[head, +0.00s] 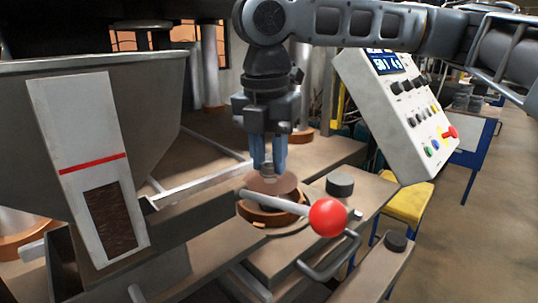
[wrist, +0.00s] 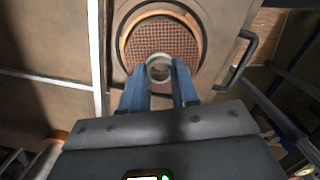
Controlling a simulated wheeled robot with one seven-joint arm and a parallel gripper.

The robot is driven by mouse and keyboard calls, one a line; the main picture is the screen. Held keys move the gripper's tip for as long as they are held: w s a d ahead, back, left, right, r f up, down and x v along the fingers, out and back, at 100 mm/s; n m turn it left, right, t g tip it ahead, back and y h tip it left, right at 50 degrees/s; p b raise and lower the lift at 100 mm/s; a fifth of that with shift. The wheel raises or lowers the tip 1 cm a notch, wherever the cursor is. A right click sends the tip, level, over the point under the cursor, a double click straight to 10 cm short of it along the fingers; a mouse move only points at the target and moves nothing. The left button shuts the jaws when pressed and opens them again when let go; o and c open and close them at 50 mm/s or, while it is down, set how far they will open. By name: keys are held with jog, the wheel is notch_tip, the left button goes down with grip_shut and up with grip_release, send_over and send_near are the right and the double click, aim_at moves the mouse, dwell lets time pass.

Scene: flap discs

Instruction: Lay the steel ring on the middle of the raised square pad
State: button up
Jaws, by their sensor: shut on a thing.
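My gripper (head: 268,168) points down with its two blue fingers closed around the steel ring (wrist: 159,67). In the wrist view the ring sits between the fingertips (wrist: 160,80), small, round and silvery with an open middle. In the head view the ring (head: 268,173) shows only as a small grey piece between the fingertips. Below it is a round brown mould with a copper-coloured rim (wrist: 200,40) and a meshed disc (wrist: 150,45) inside. The ring appears over the near part of this disc; whether it touches cannot be told. I cannot make out a separate raised square pad.
A lever with a red ball (head: 328,217) crosses in front of the round mould. A dark round knob (head: 339,184) stands to its right, and a curved handle (head: 330,262) in front. A grey hopper (head: 120,110) stands left, a control panel (head: 395,110) right.

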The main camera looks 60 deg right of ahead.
aim_at(267, 168)
jog(key=shift+f, duration=0.65)
dwell(0.6)
jog(key=o, duration=1.1)
jog(key=shift+a+r, duration=0.25)
jog(key=shift+r, duration=1.7)
jog(key=shift+a+r, duration=0.2)
jog(key=shift+r, duration=1.7)
